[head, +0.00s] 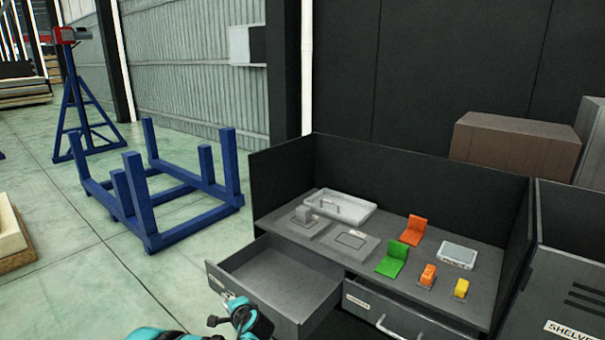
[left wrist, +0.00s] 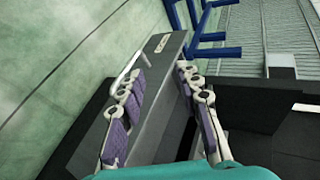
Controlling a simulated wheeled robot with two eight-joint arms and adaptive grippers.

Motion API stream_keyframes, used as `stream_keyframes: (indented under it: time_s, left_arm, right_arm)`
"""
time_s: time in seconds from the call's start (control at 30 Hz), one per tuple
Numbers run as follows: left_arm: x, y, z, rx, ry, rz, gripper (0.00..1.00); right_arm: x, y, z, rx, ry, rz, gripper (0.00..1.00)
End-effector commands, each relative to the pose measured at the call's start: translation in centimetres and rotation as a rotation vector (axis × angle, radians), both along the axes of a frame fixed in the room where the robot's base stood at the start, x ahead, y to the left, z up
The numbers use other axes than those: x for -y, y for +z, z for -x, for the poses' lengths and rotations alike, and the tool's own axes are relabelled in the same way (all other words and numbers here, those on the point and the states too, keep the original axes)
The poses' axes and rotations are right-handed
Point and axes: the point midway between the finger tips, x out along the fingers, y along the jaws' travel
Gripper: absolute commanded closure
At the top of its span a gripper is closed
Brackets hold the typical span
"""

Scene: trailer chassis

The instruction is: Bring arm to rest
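My left gripper (head: 222,308) is at the bottom of the head view, by the front of the pulled-out left drawer (head: 284,284). In the left wrist view its two purple-padded fingers (left wrist: 162,76) are spread apart, with the drawer front (left wrist: 163,62) showing between them. The drawer handle (left wrist: 122,68) appears close by the left finger; I cannot tell whether they touch. The handle also shows in the head view (head: 216,284). The drawer looks empty in the part I can see. My right gripper is not in view.
The workbench (head: 455,300) has dark side and back walls. On it are a white tray (head: 338,207), grey blocks, orange and green angled pieces, and small yellow and orange parts. A blue frame (head: 150,200) stands left on open floor.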

Motion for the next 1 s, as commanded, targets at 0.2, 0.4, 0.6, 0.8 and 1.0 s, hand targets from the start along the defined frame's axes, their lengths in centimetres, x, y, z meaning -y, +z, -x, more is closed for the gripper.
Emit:
stream_keyframes:
  time_s: [0.2, 0.4, 0.6, 0.8, 1.0]
  left_arm:
    - [-0.5, 5.8, 6.9, 0.015, 0.114, 0.283, 0.66]
    - [-0.1, 8.9, 14.5, 0.024, 0.230, 0.539, 0.66]
    - [1.2, 10.0, 22.6, 0.027, 0.351, 0.791, 0.66]
    - [3.1, 9.4, 29.9, 0.025, 0.471, 1.023, 0.66]
    - [4.5, 8.4, 33.9, 0.018, 0.545, 1.161, 0.66]
  right_arm:
    - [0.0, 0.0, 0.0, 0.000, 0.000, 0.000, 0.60]
    - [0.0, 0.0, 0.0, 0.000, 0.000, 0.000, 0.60]
    - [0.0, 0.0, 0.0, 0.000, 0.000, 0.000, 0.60]
    - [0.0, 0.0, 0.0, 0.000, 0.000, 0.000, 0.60]
    - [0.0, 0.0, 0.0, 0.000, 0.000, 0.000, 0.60]
